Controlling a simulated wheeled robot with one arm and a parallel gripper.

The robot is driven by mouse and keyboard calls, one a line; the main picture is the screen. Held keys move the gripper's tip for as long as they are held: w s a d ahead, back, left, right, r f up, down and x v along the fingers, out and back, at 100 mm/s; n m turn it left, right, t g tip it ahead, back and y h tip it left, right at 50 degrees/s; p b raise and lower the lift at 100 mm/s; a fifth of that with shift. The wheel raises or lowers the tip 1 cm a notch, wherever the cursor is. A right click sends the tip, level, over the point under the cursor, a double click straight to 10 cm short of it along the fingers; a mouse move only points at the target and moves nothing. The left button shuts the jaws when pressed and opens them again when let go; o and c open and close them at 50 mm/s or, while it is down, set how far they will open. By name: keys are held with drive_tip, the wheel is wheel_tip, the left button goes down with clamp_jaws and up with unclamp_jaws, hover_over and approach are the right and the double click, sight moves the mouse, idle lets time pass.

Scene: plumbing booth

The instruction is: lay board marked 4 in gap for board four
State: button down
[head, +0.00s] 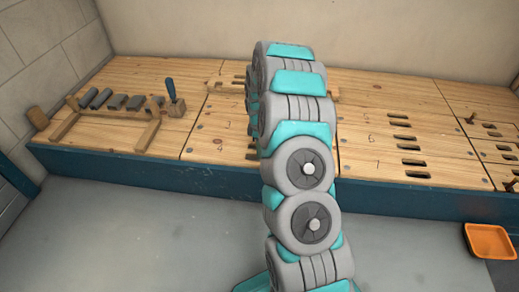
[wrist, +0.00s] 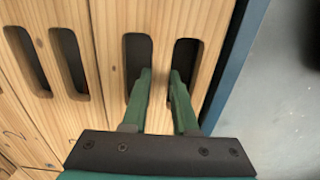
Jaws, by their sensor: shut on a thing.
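In the wrist view my gripper (wrist: 160,75) has its two green fingers in two neighbouring dark slots. It is shut on the wooden bar between them, part of a slotted board (wrist: 158,35) beside the blue bench edge. No number can be read on this board, and I cannot tell whether it is raised. In the head view my arm hides the gripper and the middle of the bench. A faint mark like a 4 shows on the bench top (head: 215,150) left of my arm. The gap for board four cannot be made out.
Slotted boards (head: 375,130) with faint numbers lie at right. An orange tray (head: 490,241) is at the lower right. Grey floor (head: 150,235) in front is clear.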

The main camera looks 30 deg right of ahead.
idle(0.3)
drive_tip(key=c, duration=0.6)
unclamp_jaws()
drive_tip(key=shift+f, duration=0.1)
